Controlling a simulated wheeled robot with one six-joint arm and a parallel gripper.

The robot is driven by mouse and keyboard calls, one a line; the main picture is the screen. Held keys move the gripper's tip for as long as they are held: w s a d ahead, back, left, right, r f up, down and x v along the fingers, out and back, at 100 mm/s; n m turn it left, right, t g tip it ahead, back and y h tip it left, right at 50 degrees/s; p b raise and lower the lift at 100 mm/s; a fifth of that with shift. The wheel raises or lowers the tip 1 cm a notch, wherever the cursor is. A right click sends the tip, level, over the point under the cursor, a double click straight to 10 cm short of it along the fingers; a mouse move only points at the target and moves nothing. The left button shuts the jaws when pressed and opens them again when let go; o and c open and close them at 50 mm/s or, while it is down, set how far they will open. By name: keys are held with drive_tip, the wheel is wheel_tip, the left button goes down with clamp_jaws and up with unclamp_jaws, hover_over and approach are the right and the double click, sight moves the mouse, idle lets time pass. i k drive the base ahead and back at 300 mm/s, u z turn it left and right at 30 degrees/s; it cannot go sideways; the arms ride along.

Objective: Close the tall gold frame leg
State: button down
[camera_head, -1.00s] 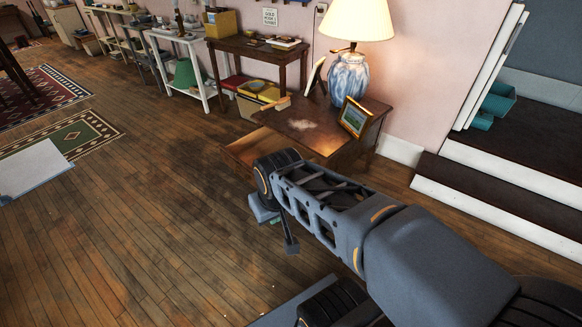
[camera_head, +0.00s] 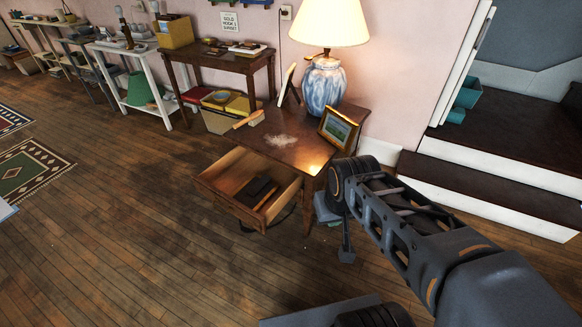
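A tall, thin frame (camera_head: 287,84) stands on the side table (camera_head: 262,152), left of the lamp. It shows nearly edge-on, so its leg cannot be made out. A smaller gold-framed landscape picture (camera_head: 338,127) leans back on the table's right side. My gripper (camera_head: 345,245) hangs at the end of my arm, in front of and below the table's right front corner in this view, apart from both frames. Only part of its fingers shows, and I cannot tell whether it is open.
The table's drawer (camera_head: 222,201) is pulled out, with dark flat items inside. A lamp with a blue-and-white base (camera_head: 323,86) stands behind the frames. White-edged steps (camera_head: 490,194) are at right. Bare wooden floor (camera_head: 130,240) lies at left.

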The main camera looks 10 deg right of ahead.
sight(259, 184)
drive_tip(key=z, duration=0.3)
drive_tip(key=i, duration=0.7)
drive_tip(key=u, duration=0.7)
drive_tip(key=i, duration=0.45)
drive_tip(key=u, duration=0.55)
